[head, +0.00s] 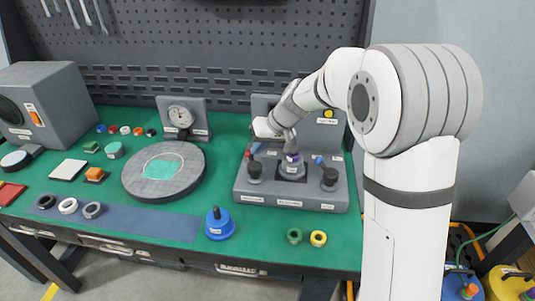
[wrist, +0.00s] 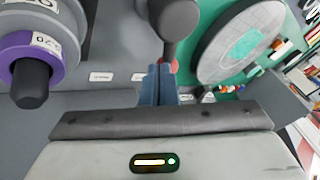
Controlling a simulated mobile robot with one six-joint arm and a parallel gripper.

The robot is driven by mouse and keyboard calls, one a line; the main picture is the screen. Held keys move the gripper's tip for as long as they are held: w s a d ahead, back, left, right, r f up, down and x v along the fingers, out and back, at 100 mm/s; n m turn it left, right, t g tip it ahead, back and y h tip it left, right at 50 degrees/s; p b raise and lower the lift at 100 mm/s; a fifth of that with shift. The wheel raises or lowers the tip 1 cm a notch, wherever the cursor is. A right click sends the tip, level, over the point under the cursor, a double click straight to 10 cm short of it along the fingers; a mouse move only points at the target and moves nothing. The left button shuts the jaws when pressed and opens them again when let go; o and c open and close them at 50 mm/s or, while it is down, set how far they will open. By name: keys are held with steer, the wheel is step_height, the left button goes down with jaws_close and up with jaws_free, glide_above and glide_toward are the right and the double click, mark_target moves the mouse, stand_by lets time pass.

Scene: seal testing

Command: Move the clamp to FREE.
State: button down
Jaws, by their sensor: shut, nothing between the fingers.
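A grey test fixture (head: 290,195) stands on the green bench, with a centre post carrying a purple ring (head: 293,158). A left black knob (head: 254,168) and a right black knob (head: 330,178) stand on either side. I cannot tell which part is the clamp, and the labels are too small to read. My gripper (head: 255,147) is above the fixture near the left knob. In the wrist view its blue fingers (wrist: 158,85) are together and empty, close to the dark knob (wrist: 179,18). The purple ring (wrist: 40,60) reads about 0.20.
A blue-based knob (head: 219,224) and green and yellow rings (head: 318,238) lie in front of the fixture. A large grey disc (head: 163,172) and a gauge block (head: 183,116) are to its left. A pegboard wall (head: 230,40) rises behind.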

stand_by(0.4)
steer(key=d, duration=0.1)
steer(key=w+d+r, duration=0.1)
steer(key=d+r, duration=0.1)
steer(key=shift+w+d, duration=0.25)
steer(key=shift+d, duration=0.15)
steer(key=v, duration=0.9)
steer(key=shift+s+d+r, duration=0.1)
steer(key=shift+s, duration=0.05)
steer(key=s+d+m+h+p, duration=0.1)
steer(key=s+d, duration=0.3)
steer(key=s, duration=0.5)
steer(key=s+d+m+h+p, duration=0.2)
steer(key=s+d, duration=0.3)
steer(key=s, duration=0.4)
steer(key=s+d+m+h+p, duration=0.2)
steer(key=s+d, duration=0.3)
steer(key=s, duration=0.4)
steer(key=shift+s+t+h+p, duration=0.3)
steer(key=shift+s+h+p, duration=0.1)
steer(key=shift+p, duration=0.5)
